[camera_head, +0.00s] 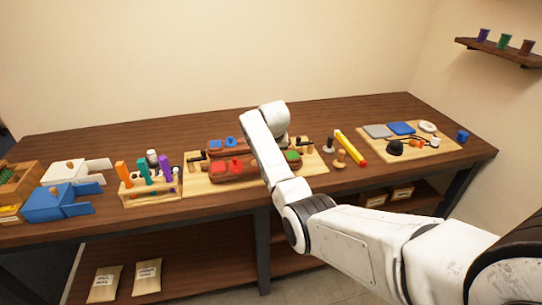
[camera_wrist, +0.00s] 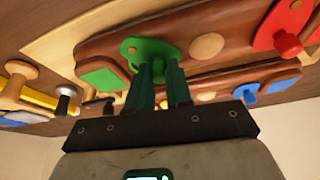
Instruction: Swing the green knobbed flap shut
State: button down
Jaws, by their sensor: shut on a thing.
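The green knobbed flap (camera_wrist: 150,48) lies on the near brown saddle-like wooden body (camera_wrist: 90,55) in the wrist view. A separate green patch (camera_wrist: 103,80) lies beside it on the wood, so the flap does not cover it. My gripper (camera_wrist: 160,72) is shut at the flap, its dark fingers close around the knob, which they mostly hide. In the head view a bit of green (camera_head: 293,155) shows just right of my arm, and my fingers are hidden behind the arm.
Red knobbed flap (camera_wrist: 287,42) and blue pieces (camera_wrist: 258,92) are close by. A light board (camera_head: 322,166) carries the brown bodies. A wooden knobbed piece (camera_head: 339,160) and yellow-red bar (camera_head: 351,147) lie to the right; a rack of colored handles (camera_head: 150,188) stands left.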

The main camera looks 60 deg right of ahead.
jog(key=m+b, duration=0.1)
jog(key=d+m+g, duration=0.1)
jog(key=m, duration=0.1)
jog(key=shift+m+h+b, duration=0.3)
jog(key=shift+b, duration=0.1)
jog(key=shift+s+d+m+g+b, duration=0.2)
jog(key=shift+m+g+b, duration=0.35)
jog(key=shift+m, duration=0.35)
jog(key=shift+s+d+m+g+b, duration=0.15)
jog(key=shift+m+g+b, duration=0.2)
jog(key=shift+m+b, duration=0.4)
jog(key=shift+r+m, duration=0.1)
jog(key=shift+m, duration=0.15)
jog(key=c, duration=1)
grip_release()
jog(key=shift+c, duration=0.2)
jog(key=v, duration=1)
jog(key=shift+a+r+b, duration=0.2)
jog(key=shift+r+b, duration=0.1)
jog(key=shift+b, duration=0.05)
jog(key=shift+w, duration=0.1)
